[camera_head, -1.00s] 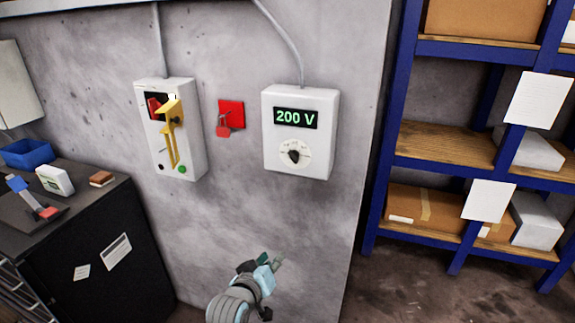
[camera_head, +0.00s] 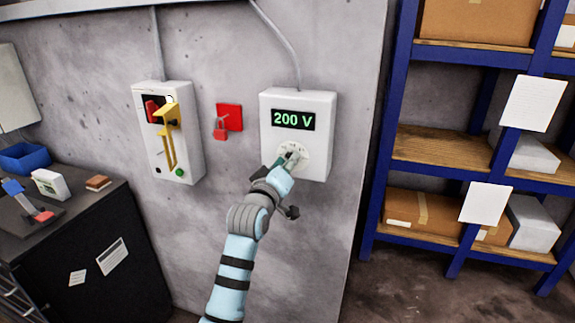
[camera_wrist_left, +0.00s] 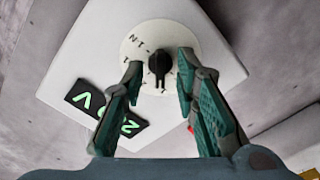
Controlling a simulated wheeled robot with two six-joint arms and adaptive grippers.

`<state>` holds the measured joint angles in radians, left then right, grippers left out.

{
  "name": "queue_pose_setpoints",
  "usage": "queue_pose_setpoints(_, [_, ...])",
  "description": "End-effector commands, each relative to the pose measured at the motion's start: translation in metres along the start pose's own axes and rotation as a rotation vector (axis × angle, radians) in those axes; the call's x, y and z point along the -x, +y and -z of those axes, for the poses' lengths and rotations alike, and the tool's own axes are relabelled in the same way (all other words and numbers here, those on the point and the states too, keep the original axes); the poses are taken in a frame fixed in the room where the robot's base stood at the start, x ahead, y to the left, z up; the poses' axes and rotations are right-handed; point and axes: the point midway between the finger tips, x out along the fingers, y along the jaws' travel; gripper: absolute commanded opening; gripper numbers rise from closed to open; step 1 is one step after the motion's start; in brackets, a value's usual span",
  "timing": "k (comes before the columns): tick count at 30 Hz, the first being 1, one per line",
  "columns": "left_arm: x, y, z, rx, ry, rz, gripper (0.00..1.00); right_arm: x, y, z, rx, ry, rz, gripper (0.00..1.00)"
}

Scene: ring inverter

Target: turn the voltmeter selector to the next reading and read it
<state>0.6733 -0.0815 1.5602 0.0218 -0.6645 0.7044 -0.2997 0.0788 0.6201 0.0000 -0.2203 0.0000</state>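The voltmeter (camera_head: 312,148) is a white box on the grey wall, and its display (camera_head: 293,119) reads 200 V in green. Its black selector knob (camera_wrist_left: 159,65) sits on a round white dial (camera_wrist_left: 184,38) in the left wrist view; in the head view my gripper partly covers it. My left gripper (camera_head: 289,157) is at the dial. In the left wrist view its two green-padded fingers (camera_wrist_left: 158,76) stand apart, one on each side of the knob, with gaps between. Whether the fingertips touch the dial I cannot tell. My right gripper is not in view.
Left of the voltmeter are a red plate with a red padlock (camera_head: 221,128) and a switch box (camera_head: 166,132) with a yellow part. A dark cabinet (camera_head: 90,240) holds tools at left. Blue shelving (camera_head: 400,90) stands at right. The wall below the voltmeter is bare.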

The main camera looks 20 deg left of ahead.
Motion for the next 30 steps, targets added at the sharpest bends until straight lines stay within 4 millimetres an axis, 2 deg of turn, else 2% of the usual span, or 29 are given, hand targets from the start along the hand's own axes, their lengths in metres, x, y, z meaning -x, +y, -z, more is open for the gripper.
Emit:
queue_pose_setpoints(7, [-0.001,-0.001,0.000,-0.001,0.000,0.001,0.26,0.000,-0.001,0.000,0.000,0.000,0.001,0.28])
queue_pose_setpoints(12, [-0.001,0.000,0.000,-0.001,0.000,0.001,0.00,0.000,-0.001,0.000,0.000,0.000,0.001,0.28])
queue_pose_setpoints(23, [-0.001,0.000,0.000,-0.018,-0.001,0.001,0.00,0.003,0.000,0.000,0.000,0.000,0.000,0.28])
queue_pose_setpoints(30, [-0.001,0.001,0.001,-0.111,-0.002,0.003,0.00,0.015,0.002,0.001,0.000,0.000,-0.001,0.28])
